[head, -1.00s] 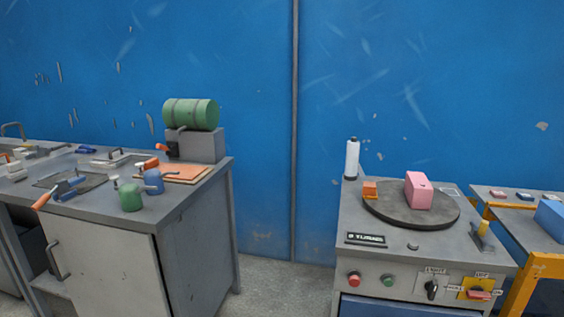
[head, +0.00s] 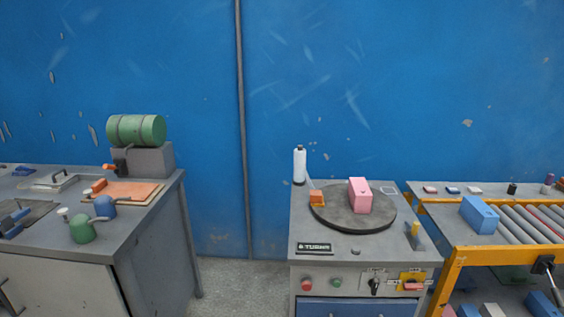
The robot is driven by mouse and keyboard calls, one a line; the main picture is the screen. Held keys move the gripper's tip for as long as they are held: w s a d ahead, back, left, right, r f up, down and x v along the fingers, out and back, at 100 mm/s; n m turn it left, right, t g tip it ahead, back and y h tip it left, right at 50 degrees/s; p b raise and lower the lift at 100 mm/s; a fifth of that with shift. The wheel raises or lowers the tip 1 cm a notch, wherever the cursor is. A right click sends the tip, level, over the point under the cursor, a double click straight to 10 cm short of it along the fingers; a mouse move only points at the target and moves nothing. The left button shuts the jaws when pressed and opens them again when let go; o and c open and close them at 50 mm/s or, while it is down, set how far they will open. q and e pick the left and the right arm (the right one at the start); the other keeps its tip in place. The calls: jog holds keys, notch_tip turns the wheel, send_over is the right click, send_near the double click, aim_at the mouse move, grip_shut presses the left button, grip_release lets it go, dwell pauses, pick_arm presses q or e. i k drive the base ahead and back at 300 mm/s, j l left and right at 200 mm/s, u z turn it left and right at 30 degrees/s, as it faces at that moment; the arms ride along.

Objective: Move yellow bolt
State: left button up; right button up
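A small yellow upright piece (head: 415,229), likely the yellow bolt, stands at the right edge of the grey cabinet top (head: 345,249). It sits on or in a small grey part; which one is too small to tell. Left of it, a dark round turntable (head: 336,216) carries a pink block (head: 360,194) and a small orange piece (head: 316,197). Neither of my grippers is in view.
A white cylinder (head: 299,165) stands at the cabinet's back left. The front panel has a red button (head: 306,285) and a yellow switch plate (head: 412,277). A yellow-framed roller table (head: 447,262) stands right, a grey workbench (head: 150,214) left. Open floor (head: 238,275) lies between.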

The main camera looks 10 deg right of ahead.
aim_at(414, 233)
jog(key=i+l+z, duration=0.15)
jog(key=l+z, duration=0.15)
jog(key=i+l+z, duration=0.15)
jog(key=l+z, duration=0.2)
jog(key=i+l+z, duration=0.3)
jog(key=l+z, duration=0.3)
jog(key=l, duration=0.6)
